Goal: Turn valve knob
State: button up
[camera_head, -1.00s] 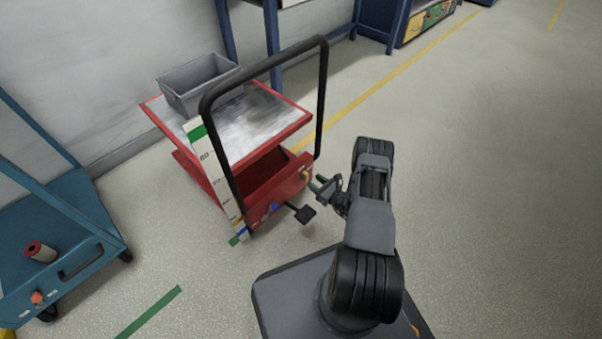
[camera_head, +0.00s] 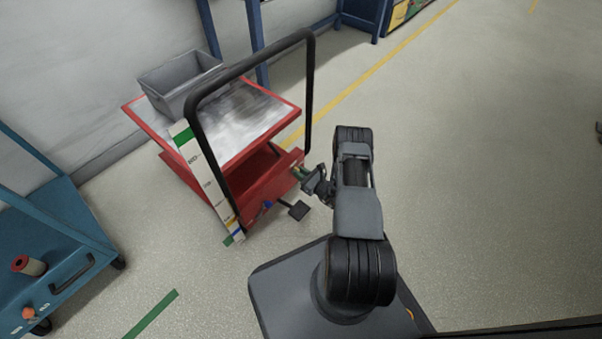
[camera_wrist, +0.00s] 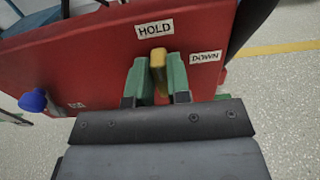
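The valve knob (camera_wrist: 158,62) is a yellow bar-shaped handle on the red end panel of a lift cart (camera_head: 270,192). It stands upright between the labels HOLD and DOWN in the wrist view. My gripper (camera_wrist: 159,80) has green fingers, one on each side of the knob, with very little space between fingers and knob. I cannot tell whether both fingers touch it. In the head view my gripper (camera_head: 304,174) is at the right part of the panel, and the knob is small there.
A blue knob (camera_wrist: 33,101) is on the panel's left. A black pedal (camera_head: 299,210) sticks out below the panel. The black push handle (camera_head: 309,90) rises above it. A grey bin (camera_head: 180,82) stands on the cart top. A blue trolley (camera_head: 60,235) is at left. Floor at right is clear.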

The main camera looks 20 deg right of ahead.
grip_shut()
